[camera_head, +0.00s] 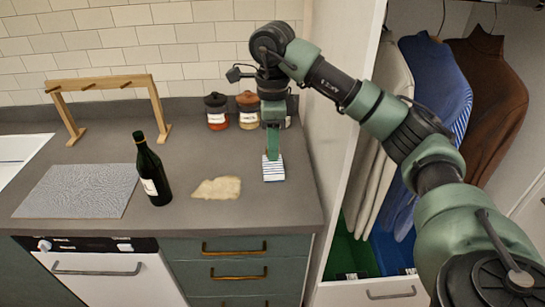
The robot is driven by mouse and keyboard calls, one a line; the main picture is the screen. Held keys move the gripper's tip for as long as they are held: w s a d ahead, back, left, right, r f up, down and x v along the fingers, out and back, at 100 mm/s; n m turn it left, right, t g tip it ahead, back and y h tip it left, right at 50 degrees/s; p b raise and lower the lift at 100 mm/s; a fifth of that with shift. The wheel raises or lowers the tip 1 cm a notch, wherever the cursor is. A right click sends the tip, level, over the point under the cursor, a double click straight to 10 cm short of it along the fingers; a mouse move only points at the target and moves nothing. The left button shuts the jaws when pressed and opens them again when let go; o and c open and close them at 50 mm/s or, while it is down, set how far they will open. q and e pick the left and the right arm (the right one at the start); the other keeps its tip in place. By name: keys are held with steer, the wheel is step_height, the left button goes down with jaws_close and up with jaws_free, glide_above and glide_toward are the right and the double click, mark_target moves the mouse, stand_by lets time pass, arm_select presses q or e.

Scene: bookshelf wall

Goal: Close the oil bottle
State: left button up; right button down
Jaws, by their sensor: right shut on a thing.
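A dark green bottle (152,175) with a pale label stands upright on the grey counter, left of the middle. My right gripper (273,154) points down over the right part of the counter, well to the right of the bottle. I cannot tell whether the cloth touches the counter. My left gripper is not in view.
A pale flat piece (217,188) lies between bottle and cloth. A grey mat (75,190) lies at left, with a wooden rack (100,84) behind it. Two lidded jars (216,112) stand at the wall. An open wardrobe with hanging clothes (437,80) is at right.

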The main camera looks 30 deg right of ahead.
steer(key=shift+r, duration=0.15)
stand_by(0.3)
steer(key=s+a+f+n, duration=0.5)
steer(key=s+a+n, duration=0.1)
steer(key=n, duration=0.6)
steer(key=s+a+f+n, duration=0.5)
steer(key=s+a+n, duration=0.2)
steer(key=n, duration=0.5)
steer(key=shift+s+a+f, duration=0.25)
steer(key=shift+s+a, duration=0.05)
steer(key=shift+s, duration=0.75)
steer(key=shift+w+r, duration=0.1)
